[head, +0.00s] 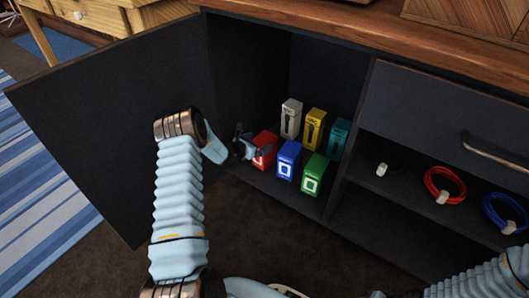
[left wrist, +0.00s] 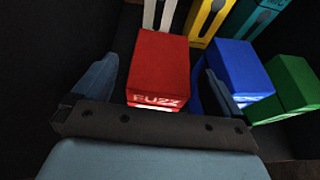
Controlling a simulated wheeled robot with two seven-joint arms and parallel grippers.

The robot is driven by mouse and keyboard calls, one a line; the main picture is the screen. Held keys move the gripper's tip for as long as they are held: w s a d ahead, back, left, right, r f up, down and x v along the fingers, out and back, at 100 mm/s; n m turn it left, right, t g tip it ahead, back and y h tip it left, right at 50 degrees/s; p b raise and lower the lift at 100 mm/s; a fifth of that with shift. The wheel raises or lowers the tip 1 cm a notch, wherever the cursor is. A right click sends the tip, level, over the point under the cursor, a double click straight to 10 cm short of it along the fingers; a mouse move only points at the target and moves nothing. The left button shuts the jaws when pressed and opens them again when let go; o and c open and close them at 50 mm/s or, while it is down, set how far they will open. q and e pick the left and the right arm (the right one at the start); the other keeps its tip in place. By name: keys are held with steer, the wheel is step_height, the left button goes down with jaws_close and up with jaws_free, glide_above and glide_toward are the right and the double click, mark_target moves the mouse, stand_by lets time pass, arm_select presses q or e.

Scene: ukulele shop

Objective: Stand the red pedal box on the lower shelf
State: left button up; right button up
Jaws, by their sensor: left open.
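The red pedal box (head: 265,143) stands on the bottom shelf (head: 247,178) of the open cabinet, at the left of the front row, beside the blue box. In the left wrist view its red top and "FUZZ" label show (left wrist: 158,66). My left gripper (head: 246,148) reaches into the cabinet at the red box. In the left wrist view its open fingers (left wrist: 155,88) are on either side of the box, with a gap on the left.
A blue box (head: 288,160) and green box (head: 314,174) stand to the right. White (head: 291,118), yellow (head: 314,129) and teal (head: 339,137) boxes stand behind. The open door (head: 105,125) is at left. Cable coils (head: 443,184) lie right of the divider.

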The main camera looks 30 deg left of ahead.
mark_target(262, 140)
arm_select(q)
steer(key=x, duration=0.4)
steer(key=shift+w+d+b, duration=0.1)
steer(key=shift+w+b, duration=0.05)
steer(key=shift+b, duration=0.2)
steer(key=c, duration=1.6)
jaws_close()
steer(key=shift+r, duration=0.1)
